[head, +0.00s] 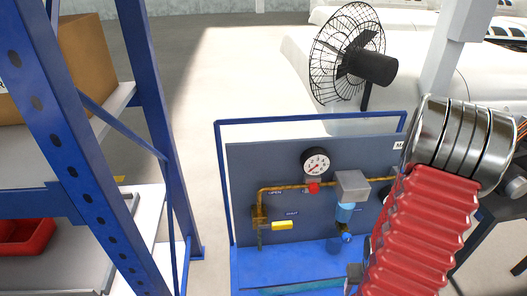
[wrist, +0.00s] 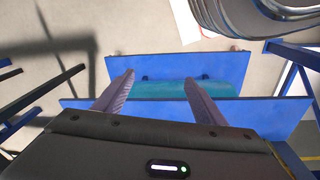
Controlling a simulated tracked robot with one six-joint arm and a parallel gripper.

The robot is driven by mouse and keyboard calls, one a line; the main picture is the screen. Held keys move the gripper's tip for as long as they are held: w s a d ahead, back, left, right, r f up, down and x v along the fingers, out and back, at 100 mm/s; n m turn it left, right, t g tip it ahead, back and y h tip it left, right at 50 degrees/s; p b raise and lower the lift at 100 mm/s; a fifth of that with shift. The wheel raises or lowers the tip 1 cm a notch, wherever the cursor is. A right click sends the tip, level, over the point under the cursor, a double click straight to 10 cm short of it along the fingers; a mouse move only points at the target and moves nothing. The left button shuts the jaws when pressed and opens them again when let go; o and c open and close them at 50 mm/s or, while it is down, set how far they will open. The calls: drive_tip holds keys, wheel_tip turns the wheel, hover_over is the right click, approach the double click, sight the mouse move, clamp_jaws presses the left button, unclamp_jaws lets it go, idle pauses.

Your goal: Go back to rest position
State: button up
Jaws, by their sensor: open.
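My gripper (wrist: 158,78) shows in the wrist view with its two fingers wide apart and nothing between them. Beyond the fingertips are blue panels (wrist: 125,68) and a teal strip (wrist: 210,88). I see no contact between the fingers and these surfaces. In the head view my arm, with red bellows and metal rings, covers the right side. I cannot make out the fingers clearly there.
A blue-framed stand (head: 262,123) carries a pressure gauge (head: 315,162), yellow pipe (head: 285,189) and yellow handle (head: 282,225). A blue shelf rack (head: 150,100) with a cardboard box (head: 85,55) and red bin (head: 28,235) stands left. A black fan (head: 370,67) is behind. Floor between is clear.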

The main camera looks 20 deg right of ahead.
drive_tip(key=w+a+r+n+t, duration=0.2)
drive_tip(key=w+a+r+n, duration=0.1)
drive_tip(key=a+r, duration=1.2)
drive_tip(key=w+a+r+n+t+y, duration=0.1)
drive_tip(key=w+a+r+n+t, duration=0.2)
drive_tip(key=a+r, duration=1.2)
wheel_tip(320, 180, up, 7)
drive_tip(key=shift+w+a+r, duration=0.1)
drive_tip(key=shift+w+a, duration=0.15)
drive_tip(key=shift+w, duration=0.6)
